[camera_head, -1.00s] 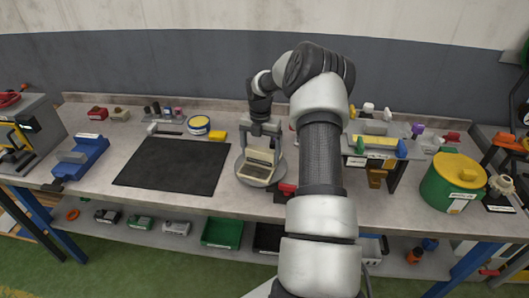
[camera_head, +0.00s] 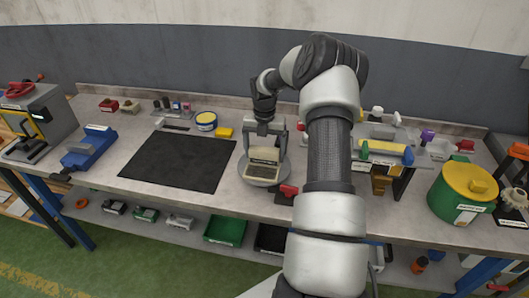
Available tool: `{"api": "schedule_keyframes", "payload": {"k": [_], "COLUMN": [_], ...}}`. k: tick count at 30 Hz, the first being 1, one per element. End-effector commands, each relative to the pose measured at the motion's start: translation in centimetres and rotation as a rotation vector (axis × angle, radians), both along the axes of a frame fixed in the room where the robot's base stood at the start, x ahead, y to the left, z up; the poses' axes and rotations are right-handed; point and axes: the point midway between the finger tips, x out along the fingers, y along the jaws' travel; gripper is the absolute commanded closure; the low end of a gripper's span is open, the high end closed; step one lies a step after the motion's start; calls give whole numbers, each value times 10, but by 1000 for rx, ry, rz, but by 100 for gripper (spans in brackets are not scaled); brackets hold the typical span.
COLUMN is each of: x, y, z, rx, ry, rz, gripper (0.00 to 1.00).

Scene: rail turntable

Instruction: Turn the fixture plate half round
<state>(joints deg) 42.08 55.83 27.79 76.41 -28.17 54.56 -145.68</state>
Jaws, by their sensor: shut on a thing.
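The fixture plate (camera_head: 262,184) is a round grey disc on the bench, just right of the black mat. A pale beige block-like fixture (camera_head: 263,166) with a dark label stands on it, facing the front. My gripper (camera_head: 265,148) reaches down from behind and above, with its fingers on either side of the upper part of the fixture. It is shut on the fixture. The exact contact and the back of the plate are hidden by the gripper and the fixture.
The black mat (camera_head: 178,162) lies left of the plate. A yellow block (camera_head: 224,133) and a round tin (camera_head: 205,121) stand behind left. A red handle (camera_head: 288,190) is close at the plate's front right. My arm hides the bench right of it.

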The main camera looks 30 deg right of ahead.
Motion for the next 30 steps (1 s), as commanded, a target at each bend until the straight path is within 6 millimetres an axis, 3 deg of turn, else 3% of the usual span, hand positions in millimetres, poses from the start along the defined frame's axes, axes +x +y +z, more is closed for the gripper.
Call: {"api": "schedule_keyframes", "payload": {"k": [2, 3, 5, 13, 17, 30], "x": [0, 0, 0, 0, 1, 1], "y": [0, 0, 0, 0, 0, 0], "z": [1, 0, 0, 2, 16, 118], "rx": [-4, -4, -4, -3, -3, -5], "ry": [0, 0, 0, 0, -4, -4], "rz": [13, 14, 12, 7, 6, 7], "gripper": [54, 9, 0, 0, 0, 0]}}
